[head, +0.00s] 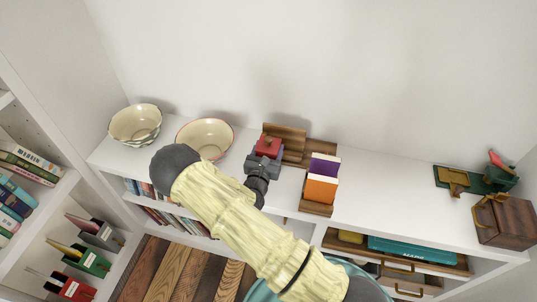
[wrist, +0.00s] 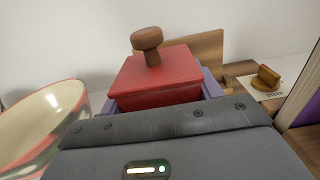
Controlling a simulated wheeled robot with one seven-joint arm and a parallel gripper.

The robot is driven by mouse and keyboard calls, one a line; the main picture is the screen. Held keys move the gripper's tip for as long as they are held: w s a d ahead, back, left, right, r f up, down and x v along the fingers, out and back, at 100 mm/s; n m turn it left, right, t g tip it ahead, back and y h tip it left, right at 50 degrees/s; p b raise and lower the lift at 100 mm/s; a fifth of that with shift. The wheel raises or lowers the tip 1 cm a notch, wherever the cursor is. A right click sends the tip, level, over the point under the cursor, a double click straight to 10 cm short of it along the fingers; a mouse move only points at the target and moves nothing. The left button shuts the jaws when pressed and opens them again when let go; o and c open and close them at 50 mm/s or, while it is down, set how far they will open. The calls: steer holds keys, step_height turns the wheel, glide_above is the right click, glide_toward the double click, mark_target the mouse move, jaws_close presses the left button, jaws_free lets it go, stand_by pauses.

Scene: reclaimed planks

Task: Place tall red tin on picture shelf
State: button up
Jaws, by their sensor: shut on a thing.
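The tall red tin (head: 268,146) has a square red lid with a brown wooden knob; it fills the middle of the wrist view (wrist: 155,80). My gripper (head: 264,157) is shut on it, with a finger at each side. The tin's lower part is hidden by my gripper, so I cannot tell whether it touches anything below. A brown wooden stand with an upright back (head: 293,142), which may be the picture shelf, is right behind the tin. Its back board also shows in the wrist view (wrist: 198,50).
Two cream bowls (head: 135,123) (head: 205,137) stand left of my gripper. Orange and purple books (head: 321,187) in a wooden holder stand close on its right. A wooden box (head: 505,221) is at the far right. The white top (head: 385,190) between books and box is clear.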

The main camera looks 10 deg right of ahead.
steer(key=shift+w+f, duration=0.1)
steer(key=shift+f, duration=1.05)
steer(key=shift+f, duration=0.1)
steer(key=o, duration=1.5)
steer(key=shift+f, duration=0.1)
steer(key=b+v, duration=0.1)
steer(key=v, duration=1)
steer(key=shift+s+a, duration=0.15)
steer(key=shift+s, duration=0.4)
